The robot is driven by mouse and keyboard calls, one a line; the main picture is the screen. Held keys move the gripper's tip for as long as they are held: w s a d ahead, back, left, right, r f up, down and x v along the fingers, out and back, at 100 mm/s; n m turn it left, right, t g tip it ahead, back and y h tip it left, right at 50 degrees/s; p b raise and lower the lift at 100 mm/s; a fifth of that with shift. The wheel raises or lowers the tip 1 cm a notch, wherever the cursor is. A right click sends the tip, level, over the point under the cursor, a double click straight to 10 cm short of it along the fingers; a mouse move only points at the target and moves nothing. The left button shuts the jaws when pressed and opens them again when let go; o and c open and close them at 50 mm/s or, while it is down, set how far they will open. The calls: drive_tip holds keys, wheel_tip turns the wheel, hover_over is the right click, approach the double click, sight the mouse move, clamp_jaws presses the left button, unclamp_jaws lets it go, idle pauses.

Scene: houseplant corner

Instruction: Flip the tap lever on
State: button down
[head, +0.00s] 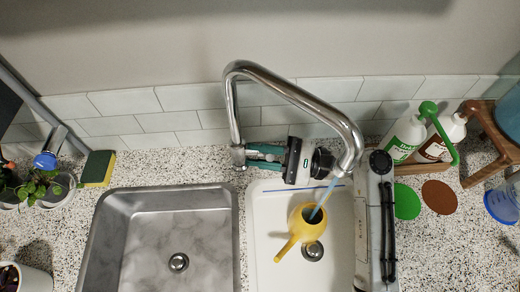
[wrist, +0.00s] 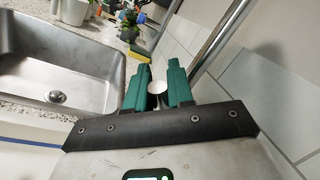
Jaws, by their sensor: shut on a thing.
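The chrome tap (head: 290,88) arches from its base at the back of the counter over the white right-hand basin. A blue stream of water (head: 324,195) runs from its spout into a yellow watering can (head: 306,226) standing in that basin. My gripper (head: 250,157) reaches in from the right, beside the tap's base. In the wrist view, its teal fingers (wrist: 157,86) are closed around a small round pale end, which I take for the tap lever (wrist: 156,89). The rest of the lever is hidden by the fingers.
The steel left basin (head: 150,235) is empty. A yellow-green sponge (head: 98,168) and small plants (head: 40,185) stand left. White bottles (head: 404,138), a green coaster (head: 405,203) and a brown coaster (head: 439,197) are right. The tiled wall (head: 190,98) is close behind the tap.

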drive_tip(key=shift+f, duration=0.1)
drive_tip(key=c, duration=1.1)
unclamp_jaws()
drive_tip(key=d, duration=0.3)
drive_tip(key=s+d+f+b, duration=0.1)
drive_tip(key=d, duration=0.3)
drive_tip(key=d+b, duration=0.1)
drive_tip(key=d, duration=0.2)
drive_tip(key=shift+s+d+f, duration=0.2)
drive_tip(key=shift+s+d, duration=0.1)
drive_tip(key=shift+d, duration=0.05)
